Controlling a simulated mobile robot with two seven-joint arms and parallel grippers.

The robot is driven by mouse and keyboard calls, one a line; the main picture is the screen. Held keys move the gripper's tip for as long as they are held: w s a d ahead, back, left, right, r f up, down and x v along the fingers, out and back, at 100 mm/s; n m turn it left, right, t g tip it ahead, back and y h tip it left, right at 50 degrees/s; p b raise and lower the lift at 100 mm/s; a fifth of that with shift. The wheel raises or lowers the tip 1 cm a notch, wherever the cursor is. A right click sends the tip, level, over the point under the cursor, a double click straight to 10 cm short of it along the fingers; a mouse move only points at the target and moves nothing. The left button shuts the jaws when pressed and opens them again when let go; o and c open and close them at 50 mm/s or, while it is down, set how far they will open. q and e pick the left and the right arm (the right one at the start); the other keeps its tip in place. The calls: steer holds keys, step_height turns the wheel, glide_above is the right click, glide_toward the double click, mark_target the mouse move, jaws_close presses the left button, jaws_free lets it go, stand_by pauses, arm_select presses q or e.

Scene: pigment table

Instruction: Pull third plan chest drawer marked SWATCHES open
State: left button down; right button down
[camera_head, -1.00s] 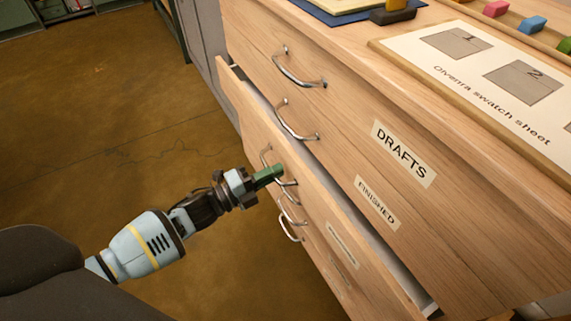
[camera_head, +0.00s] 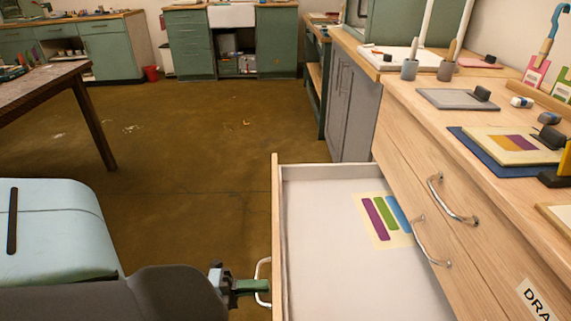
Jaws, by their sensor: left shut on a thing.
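The third drawer (camera_head: 279,225) of the wooden plan chest (camera_head: 407,170) stands well out from the chest front. Its pale interior shows, with a cream card (camera_head: 384,238) bearing purple, green and blue bars lying inside. My left gripper (camera_head: 258,286) is at the lower middle, shut on the drawer's metal handle (camera_head: 262,270) at the drawer front's outer side. The drawer's label is out of view. The two drawers above, with handles (camera_head: 452,204) and (camera_head: 431,246), are closed. My right gripper is not in view.
On the chest top lie a grey pad (camera_head: 458,99), a blue mat (camera_head: 482,152) and small blocks. A grey cabinet (camera_head: 351,110) stands behind the chest. A brown table (camera_head: 45,85) is at the left. Open floor (camera_head: 200,170) lies between.

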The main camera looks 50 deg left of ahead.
arm_select(q)
steer(key=v, duration=0.3)
steer(key=shift+r, duration=0.15)
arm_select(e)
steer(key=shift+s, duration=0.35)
arm_select(q)
steer(key=c, duration=1.6)
jaws_free()
steer(key=shift+o, duration=0.2)
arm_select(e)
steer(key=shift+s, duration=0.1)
arm_select(q)
steer(key=v, duration=0.8)
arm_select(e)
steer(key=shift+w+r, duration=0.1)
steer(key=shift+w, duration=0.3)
